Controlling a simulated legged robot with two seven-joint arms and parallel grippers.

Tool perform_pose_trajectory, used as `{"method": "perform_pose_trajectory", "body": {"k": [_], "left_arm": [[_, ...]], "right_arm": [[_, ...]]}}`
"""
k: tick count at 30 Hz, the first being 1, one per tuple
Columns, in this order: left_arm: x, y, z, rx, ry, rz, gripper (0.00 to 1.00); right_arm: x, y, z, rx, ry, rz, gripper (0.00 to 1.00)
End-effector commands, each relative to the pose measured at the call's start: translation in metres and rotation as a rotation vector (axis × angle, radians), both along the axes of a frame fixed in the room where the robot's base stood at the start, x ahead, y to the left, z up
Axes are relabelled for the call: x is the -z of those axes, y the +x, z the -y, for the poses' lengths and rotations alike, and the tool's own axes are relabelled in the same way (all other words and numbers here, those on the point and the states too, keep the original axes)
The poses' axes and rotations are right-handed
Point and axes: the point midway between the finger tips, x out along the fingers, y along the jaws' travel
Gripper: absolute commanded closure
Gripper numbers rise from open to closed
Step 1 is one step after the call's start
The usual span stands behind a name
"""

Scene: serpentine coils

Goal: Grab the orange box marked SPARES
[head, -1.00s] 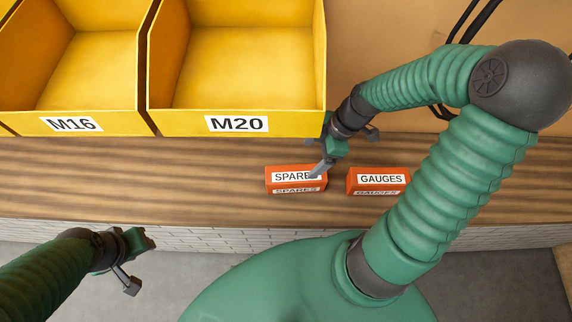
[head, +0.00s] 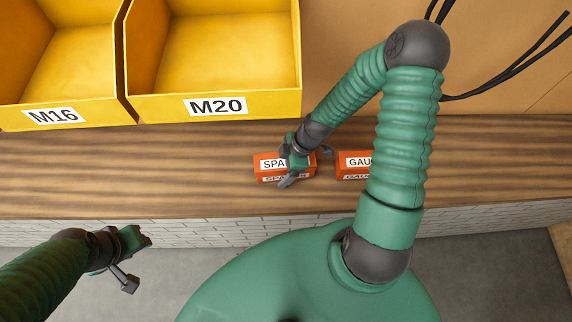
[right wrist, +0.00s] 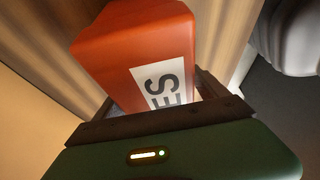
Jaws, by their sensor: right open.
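The orange box marked SPARES (head: 268,176) sits on the wooden bench top, its label partly hidden by my right gripper. My right gripper (head: 302,172) is open at the box's right part, with one finger in front of it. In the right wrist view the box (right wrist: 135,50) stands between the open fingers of the gripper (right wrist: 160,105), with the letters "ES" showing. I cannot tell whether the fingers touch it. My left gripper (head: 138,262) hangs over the floor at lower left, away from the box, and looks open and empty.
An orange box marked GAUGES (head: 352,168) sits just right of the SPARES box, partly hidden by my right arm. Yellow bins marked M16 (head: 60,116) and M20 (head: 225,107) stand behind on the bench (head: 120,175). Black cables (head: 500,80) hang at the upper right.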

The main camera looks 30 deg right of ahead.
Motion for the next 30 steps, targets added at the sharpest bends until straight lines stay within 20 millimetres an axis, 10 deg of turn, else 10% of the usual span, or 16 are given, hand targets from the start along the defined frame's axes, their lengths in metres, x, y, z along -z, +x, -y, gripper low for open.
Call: {"method": "perform_pose_trajectory", "body": {"k": [21, 30], "left_arm": [[0.0002, 0.0000, 0.0000, 0.000, 0.000, 0.000, 0.64], [0.0000, 0.0000, 0.0000, 0.000, 0.000, 0.000, 0.64]], "right_arm": [[-0.0009, -0.0002, 0.0000, 0.000, 0.001, 0.000, 1.00], [-0.0015, -0.0001, -0.0002, -0.001, 0.000, 0.002, 1.00]]}}
